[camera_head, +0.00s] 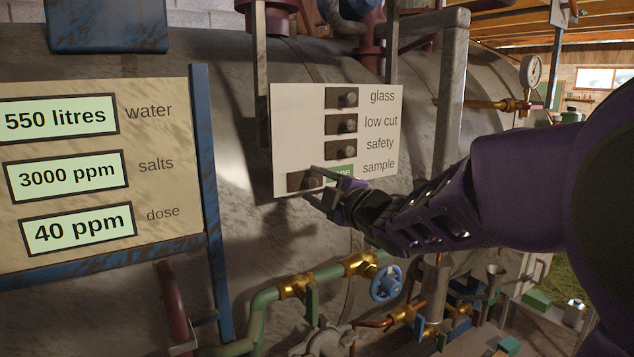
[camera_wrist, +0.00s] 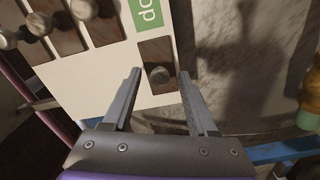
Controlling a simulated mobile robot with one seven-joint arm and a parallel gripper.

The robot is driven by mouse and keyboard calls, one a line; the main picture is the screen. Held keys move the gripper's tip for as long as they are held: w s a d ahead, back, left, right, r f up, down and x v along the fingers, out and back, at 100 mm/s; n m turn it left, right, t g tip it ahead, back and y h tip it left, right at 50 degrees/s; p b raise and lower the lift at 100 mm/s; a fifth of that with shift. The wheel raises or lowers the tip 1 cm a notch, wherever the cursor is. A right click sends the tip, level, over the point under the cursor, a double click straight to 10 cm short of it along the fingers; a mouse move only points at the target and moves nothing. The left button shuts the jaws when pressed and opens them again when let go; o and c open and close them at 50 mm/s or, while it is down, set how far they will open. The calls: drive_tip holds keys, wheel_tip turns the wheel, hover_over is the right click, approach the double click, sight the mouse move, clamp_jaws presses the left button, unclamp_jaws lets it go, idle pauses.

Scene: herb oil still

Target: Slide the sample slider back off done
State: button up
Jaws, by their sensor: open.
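The sample slider (camera_head: 294,181) is a dark brown plate with a round metal knob at the bottom of the white panel (camera_head: 300,120). It sits to the left of the three sliders above it. A green patch (camera_head: 345,171) reading "done" is uncovered on its right, partly hidden by my gripper (camera_head: 312,184). My gripper is open, with one finger on each side of the knob. In the wrist view the sample slider (camera_wrist: 157,75) stands between the tips of my gripper (camera_wrist: 160,74), with gaps visible on both sides. The green patch (camera_wrist: 147,14) also shows there.
The glass (camera_head: 341,97), low cut (camera_head: 341,123) and safety (camera_head: 341,149) sliders are lined up above. A readout board (camera_head: 90,190) in a blue frame stands at left. A blue valve wheel (camera_head: 386,284) and brass pipework lie below the panel.

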drive_tip(key=shift+w, duration=0.1)
clamp_jaws()
idle(0.4)
idle(1.1)
